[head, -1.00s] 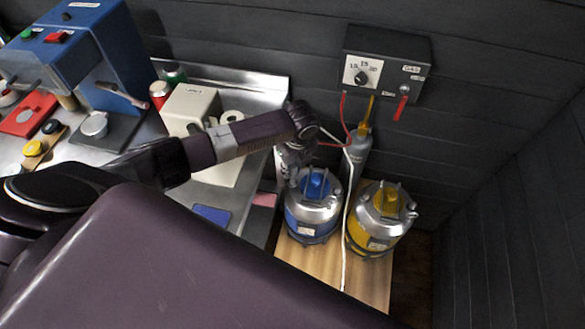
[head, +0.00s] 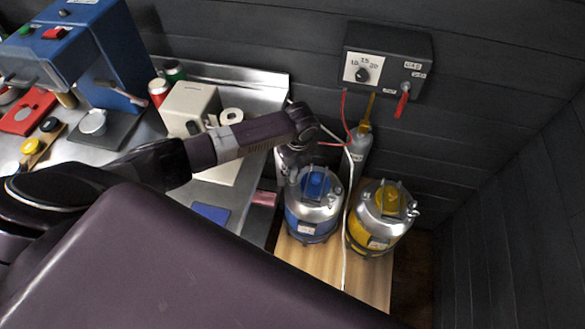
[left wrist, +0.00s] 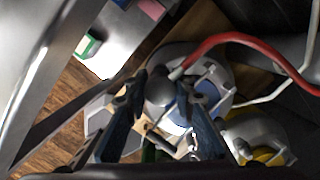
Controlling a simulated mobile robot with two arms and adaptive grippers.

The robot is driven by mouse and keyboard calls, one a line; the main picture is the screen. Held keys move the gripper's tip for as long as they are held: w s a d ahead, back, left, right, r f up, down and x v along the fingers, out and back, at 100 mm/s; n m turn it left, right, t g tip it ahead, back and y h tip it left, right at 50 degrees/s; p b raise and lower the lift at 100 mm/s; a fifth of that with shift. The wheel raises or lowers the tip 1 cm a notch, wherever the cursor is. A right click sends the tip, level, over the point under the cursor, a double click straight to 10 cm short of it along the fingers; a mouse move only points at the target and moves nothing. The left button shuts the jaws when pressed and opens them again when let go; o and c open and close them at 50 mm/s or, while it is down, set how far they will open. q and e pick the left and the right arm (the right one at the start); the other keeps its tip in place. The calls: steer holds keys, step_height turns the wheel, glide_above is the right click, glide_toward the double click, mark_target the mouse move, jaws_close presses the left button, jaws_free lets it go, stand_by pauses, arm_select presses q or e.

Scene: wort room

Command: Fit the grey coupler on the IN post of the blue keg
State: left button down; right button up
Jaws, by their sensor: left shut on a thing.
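The blue keg (head: 311,222) stands upright on a wooden board, with a steel top and a blue centre. My left gripper (head: 297,168) is at its back left rim in the head view, partly hidden by my own wrist. In the left wrist view my left gripper (left wrist: 162,100) is shut on the grey coupler (left wrist: 159,88), with the red hose running off to the right. The blue keg (left wrist: 207,94) shows just behind the coupler. The IN post is hidden, so I cannot tell whether the coupler touches it. My right gripper is not in view.
A yellow keg (head: 372,240) stands right of the blue one, with a white hose between them. A grey gas bottle (head: 358,152) is behind. A gas box (head: 410,58) with a dial and red lever hangs on the wall. A steel counter (head: 252,226) is at left.

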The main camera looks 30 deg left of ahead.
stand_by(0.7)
arm_select(q)
steer(key=shift+f+b, duration=0.35)
steer(key=shift+f, duration=0.9)
stand_by(0.8)
stand_by(0.6)
steer(key=c, duration=1)
jaws_free()
steer(key=shift+r+p, duration=3.5)
steer(key=shift+p, duration=0.3)
